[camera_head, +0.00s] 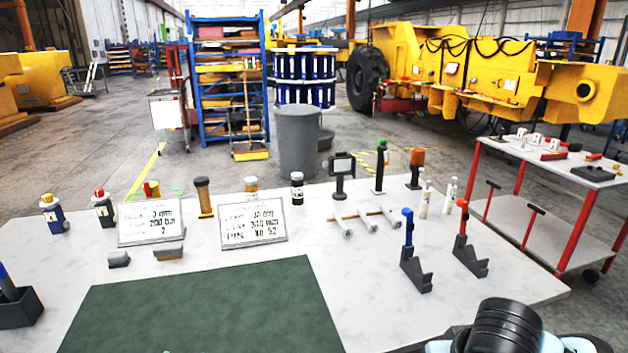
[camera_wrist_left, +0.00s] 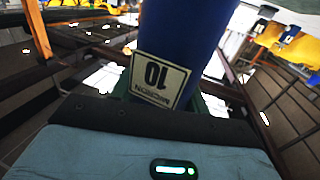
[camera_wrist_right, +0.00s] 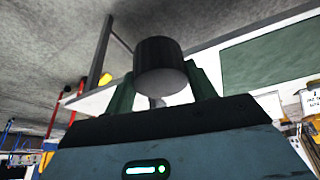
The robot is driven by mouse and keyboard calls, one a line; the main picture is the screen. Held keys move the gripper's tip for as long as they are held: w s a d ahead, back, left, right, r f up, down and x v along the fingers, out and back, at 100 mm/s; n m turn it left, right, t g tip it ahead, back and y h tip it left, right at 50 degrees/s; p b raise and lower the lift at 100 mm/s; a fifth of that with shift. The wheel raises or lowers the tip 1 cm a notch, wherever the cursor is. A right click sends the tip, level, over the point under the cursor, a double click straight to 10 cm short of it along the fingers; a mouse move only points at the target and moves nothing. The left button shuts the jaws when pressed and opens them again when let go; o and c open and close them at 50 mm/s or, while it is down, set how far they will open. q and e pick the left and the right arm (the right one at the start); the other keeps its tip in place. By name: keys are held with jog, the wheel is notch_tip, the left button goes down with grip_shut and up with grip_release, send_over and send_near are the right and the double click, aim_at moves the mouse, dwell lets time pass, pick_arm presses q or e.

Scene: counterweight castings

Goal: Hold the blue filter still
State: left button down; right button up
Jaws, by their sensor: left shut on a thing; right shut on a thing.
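The blue filter (camera_wrist_left: 178,40) is a blue cylinder with a pale label reading "MICRON 10", upside down in the left wrist view. My left gripper (camera_wrist_left: 168,98) is shut on it; its far end runs out of the frame. In the right wrist view my right gripper (camera_wrist_right: 162,92) is shut on a black cylinder (camera_wrist_right: 158,52) with a grey rounded face. What that cylinder belongs to is unclear. Neither gripper's fingers show in the head view; part of my arm fills its lower right corner.
A pale table holds a dark green mat (camera_head: 200,315), two printed signs (camera_head: 253,223), several small bottles (camera_head: 104,208) and grey stands with blue and red handles (camera_head: 408,250). A red-legged cart (camera_head: 540,185) stands at right, a grey bin (camera_head: 298,140) behind.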

pick_arm(q)
jog(key=shift+d+r, duration=0.1)
dwell(0.3)
jog(key=w+d+m+g+h, duration=0.2)
jog(key=w+d+m+h, duration=0.1)
jog(key=d, duration=0.4)
jog(key=w+d+r+m+g+h, duration=0.1)
jog(key=w+d+m+g+h, duration=0.1)
jog(key=d+m+h, duration=0.3)
jog(key=w+d+h, duration=0.1)
jog(key=d+h, duration=0.2)
jog(key=shift+d+h, duration=0.3)
jog(key=shift+f, duration=0.1)
pick_arm(e)
jog(key=w+a+r, duration=0.1)
jog(key=a+r, duration=0.3)
jog(key=a, duration=0.5)
jog(key=w+a+r, duration=0.1)
jog(key=a+r, duration=0.4)
jog(key=a, duration=0.4)
jog(key=w+a+r+m, duration=0.1)
jog(key=a+r, duration=0.4)
jog(key=a, duration=0.5)
jog(key=shift+w, duration=0.6)
jog(key=shift+a, duration=0.1)
jog(key=shift+f, duration=1.95)
